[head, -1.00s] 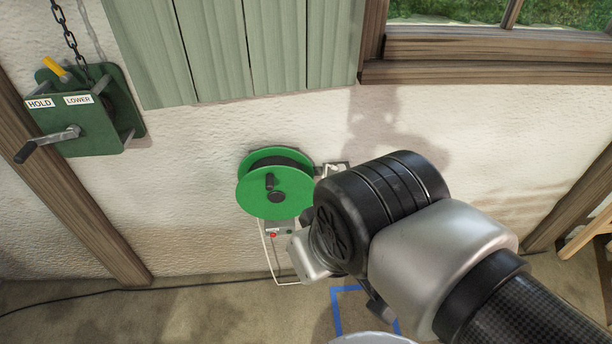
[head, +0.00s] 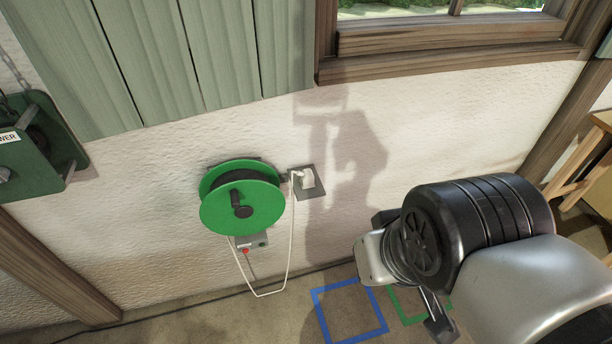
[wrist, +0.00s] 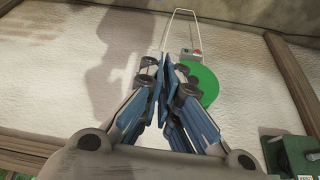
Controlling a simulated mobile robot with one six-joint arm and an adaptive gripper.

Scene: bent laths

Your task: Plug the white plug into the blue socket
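A white plug (head: 308,178) with a white cord sits at a grey plate (head: 316,192) on the wall, right of the green reel (head: 241,205) in the head view. Its cord loops down and back up to the box under the reel. I see no blue socket in either view. My gripper (wrist: 166,64) is in the middle of the wrist view, its fingertips together with nothing visible between them. The wrist view does not clearly show the plug.
A small box (head: 250,243) with red and green buttons sits below the reel. Blue (head: 350,312) and green (head: 408,306) taped squares mark the floor. A green winch (head: 36,150) is at the left. A wooden stand (head: 585,165) is at the right.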

